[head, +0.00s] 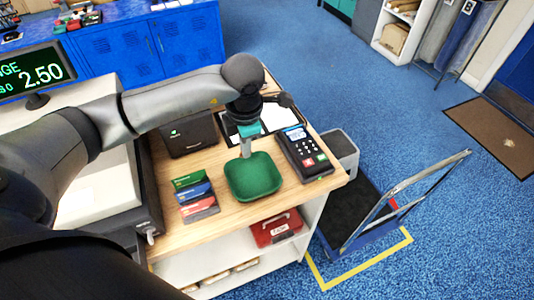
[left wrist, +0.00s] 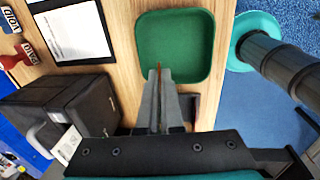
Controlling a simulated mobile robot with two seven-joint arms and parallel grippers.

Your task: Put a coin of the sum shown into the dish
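The green dish (head: 254,178) lies on the wooden counter top, and no coin shows in it. It also fills the top middle of the left wrist view (left wrist: 175,40). My left gripper (head: 246,152) points down at the dish's back left edge. In the left wrist view its fingertips (left wrist: 159,73) are close together over the dish's edge, with a thin copper-coloured coin edge (left wrist: 159,67) between them. The coin's face is hidden. My right gripper is not in view.
A card terminal (head: 305,152) stands right of the dish, and coloured cards (head: 195,197) lie left of it. A black box (head: 189,136) and a clipboard (head: 277,118) are behind. Stamps (left wrist: 24,57) stand near the clipboard. A trolley (head: 365,215) stands beside the counter.

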